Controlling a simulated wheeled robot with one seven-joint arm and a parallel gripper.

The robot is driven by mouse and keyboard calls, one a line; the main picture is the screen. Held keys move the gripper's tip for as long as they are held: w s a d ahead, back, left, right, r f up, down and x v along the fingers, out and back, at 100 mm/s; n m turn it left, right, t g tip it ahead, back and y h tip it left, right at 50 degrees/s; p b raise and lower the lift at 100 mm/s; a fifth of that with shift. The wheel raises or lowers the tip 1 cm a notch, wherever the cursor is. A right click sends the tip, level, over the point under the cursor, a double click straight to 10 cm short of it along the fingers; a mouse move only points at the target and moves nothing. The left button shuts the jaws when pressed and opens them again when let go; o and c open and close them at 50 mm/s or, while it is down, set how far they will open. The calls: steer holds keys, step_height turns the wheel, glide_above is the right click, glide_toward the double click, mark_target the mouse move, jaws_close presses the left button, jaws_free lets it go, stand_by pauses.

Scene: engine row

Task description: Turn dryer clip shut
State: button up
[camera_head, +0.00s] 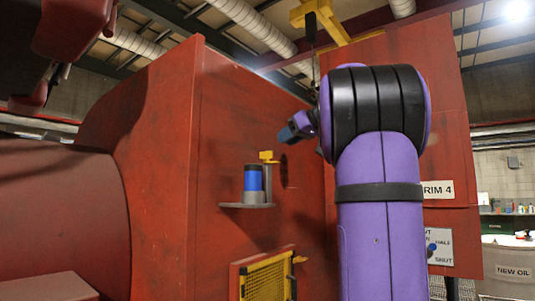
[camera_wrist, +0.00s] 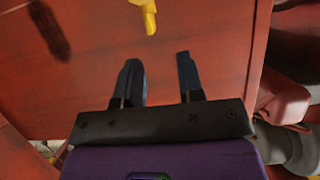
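The dryer (camera_head: 253,183) is a blue canister with a dark top, standing upright on a small grey shelf on a red panel. A yellow clip (camera_head: 267,156) sits on a grey post close beside it, above the canister's top. My gripper (camera_head: 296,129) is up and to the right of the clip, apart from it. In the wrist view my gripper (camera_wrist: 157,58) has its two dark fingers spread, with nothing between them. A yellow piece (camera_wrist: 148,16) lies beyond the fingertips at the top edge, cut off by the frame; I cannot tell for sure that it is the clip.
The red panel (camera_head: 228,130) stands behind the shelf (camera_head: 240,206). Below is a yellow mesh door (camera_head: 266,277) with a yellow latch. A second red panel (camera_head: 452,110) stands at the right behind my arm. The space between gripper and clip looks clear.

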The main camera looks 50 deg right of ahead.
mark_target(266, 152)
steer(key=x, duration=0.3)
steer(key=d+x, duration=0.1)
steer(key=x, duration=0.6)
steer(key=shift+w+d+r, duration=0.15)
steer(key=shift+w+r, duration=0.05)
steer(key=shift+r, duration=0.1)
jaws_close()
